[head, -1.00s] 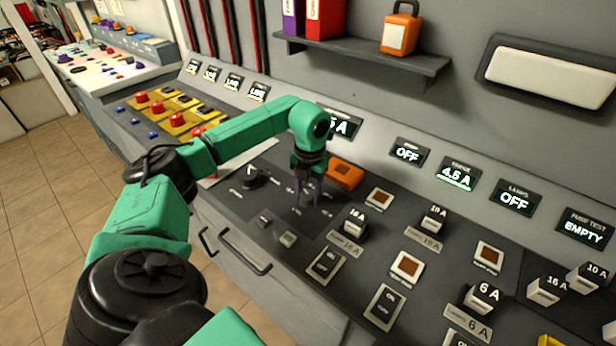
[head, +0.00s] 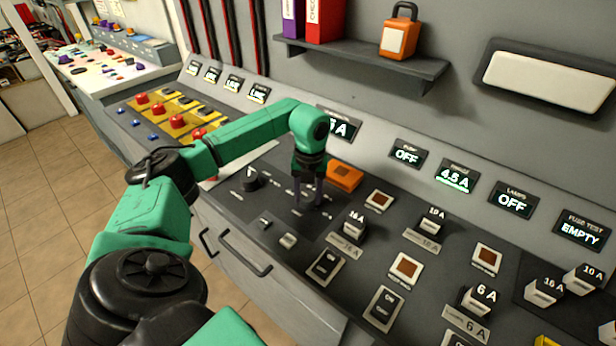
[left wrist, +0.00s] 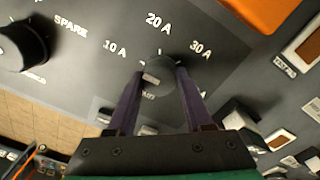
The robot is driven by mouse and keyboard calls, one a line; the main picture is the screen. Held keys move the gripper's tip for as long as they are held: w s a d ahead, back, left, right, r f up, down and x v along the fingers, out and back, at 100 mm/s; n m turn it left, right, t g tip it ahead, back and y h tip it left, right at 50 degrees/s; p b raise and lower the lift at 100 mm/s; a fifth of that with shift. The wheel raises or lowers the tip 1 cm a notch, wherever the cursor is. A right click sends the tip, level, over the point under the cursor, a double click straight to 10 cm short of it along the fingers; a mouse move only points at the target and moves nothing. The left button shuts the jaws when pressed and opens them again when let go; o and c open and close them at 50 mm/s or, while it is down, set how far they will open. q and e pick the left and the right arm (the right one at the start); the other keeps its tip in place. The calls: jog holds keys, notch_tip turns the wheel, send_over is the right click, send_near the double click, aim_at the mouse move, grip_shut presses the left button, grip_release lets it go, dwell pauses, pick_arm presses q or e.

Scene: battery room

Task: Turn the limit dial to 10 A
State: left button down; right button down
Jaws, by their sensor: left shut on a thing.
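The limit dial (left wrist: 160,76) is a dark round knob on the dark panel, with 10 A, 20 A and 30 A printed around it. A pale mark shows on the lower left of its top; I cannot tell exactly which setting it points to. My left gripper (left wrist: 158,84) is shut on the dial, one purple finger on each side. In the head view my left gripper (head: 307,203) reaches down to the panel, and its fingers largely hide the dial. My right gripper is not in view.
Another black knob (head: 251,179), marked SPARE in the wrist view, is left of the dial. An orange block (head: 345,176) is close behind right. Labelled fuse blocks, including a 16 A one (head: 354,225), and switches (head: 326,265) stand right and in front.

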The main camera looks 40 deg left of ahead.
aim_at(310, 196)
pick_arm(q)
jog(key=shift+r, duration=0.1)
jog(key=shift+c, duration=1.5)
grip_release()
notch_tip(310, 196, up, 15)
jog(key=shift+d+f+p, duration=0.15)
jog(key=shift+f+p, duration=0.05)
jog(key=shift+p, duration=0.1)
jog(key=shift+w, duration=0.1)
